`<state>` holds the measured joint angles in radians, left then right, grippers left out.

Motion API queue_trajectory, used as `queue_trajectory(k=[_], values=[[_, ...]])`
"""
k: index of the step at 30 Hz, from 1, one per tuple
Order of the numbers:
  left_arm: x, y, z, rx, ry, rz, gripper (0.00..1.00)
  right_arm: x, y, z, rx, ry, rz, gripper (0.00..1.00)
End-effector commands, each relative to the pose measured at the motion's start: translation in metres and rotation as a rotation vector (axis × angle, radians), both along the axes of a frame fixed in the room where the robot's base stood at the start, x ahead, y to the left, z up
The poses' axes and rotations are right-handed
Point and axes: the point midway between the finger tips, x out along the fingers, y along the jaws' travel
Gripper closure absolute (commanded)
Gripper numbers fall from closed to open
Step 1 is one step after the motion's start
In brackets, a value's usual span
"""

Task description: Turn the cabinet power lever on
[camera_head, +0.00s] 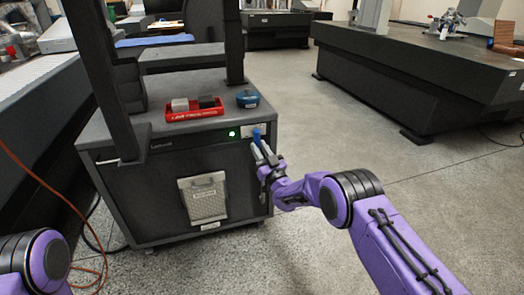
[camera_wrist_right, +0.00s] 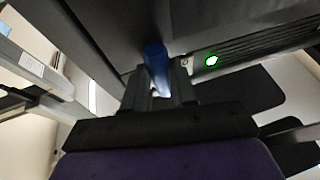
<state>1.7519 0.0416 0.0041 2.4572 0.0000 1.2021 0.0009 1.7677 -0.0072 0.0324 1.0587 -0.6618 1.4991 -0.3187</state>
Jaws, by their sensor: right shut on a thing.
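The dark cabinet (camera_head: 160,190) stands on the left side of the head view. The blue power lever (camera_head: 256,134) is on its front at the upper right, pointing up, beside a lit green lamp (camera_head: 232,134). My right gripper (camera_head: 260,150) is at the lever, shut on it, and hides its lower part. In the right wrist view the blue lever (camera_wrist_right: 155,66) sits between the fingers, with the green lamp (camera_wrist_right: 211,60) to its right. My left gripper is out of view; only part of my left arm shows at the lower left.
A red tray (camera_head: 194,115) with small blocks and a blue object (camera_head: 247,98) are on the cabinet top. A grey panel (camera_head: 203,198) is on its front. A large dark table (camera_head: 420,80) stands at the right. An orange cable (camera_head: 50,190) runs at the left. The floor right of the cabinet is clear.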

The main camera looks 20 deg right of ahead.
Motion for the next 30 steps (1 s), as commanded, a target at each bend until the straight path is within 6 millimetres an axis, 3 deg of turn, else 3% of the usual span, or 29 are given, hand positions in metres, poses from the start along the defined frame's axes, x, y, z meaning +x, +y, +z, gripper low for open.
queue_trajectory(k=[16, 17, 18, 26, 30], values=[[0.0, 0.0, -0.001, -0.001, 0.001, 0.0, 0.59, 0.0, 0.002, -0.001, 0.028, 0.004, 0.002, 1.0], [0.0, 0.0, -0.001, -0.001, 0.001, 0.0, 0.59, 0.0, 0.002, -0.001, 0.028, 0.004, 0.002, 0.67], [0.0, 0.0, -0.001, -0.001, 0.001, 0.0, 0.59, 0.0, 0.002, -0.001, 0.027, 0.003, 0.002, 0.63], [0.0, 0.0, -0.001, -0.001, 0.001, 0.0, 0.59, -0.001, 0.001, -0.001, 0.025, 0.003, 0.0, 0.63], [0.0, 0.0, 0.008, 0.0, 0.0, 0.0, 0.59, -0.014, -0.001, -0.004, 0.023, 0.005, 0.002, 0.63]])
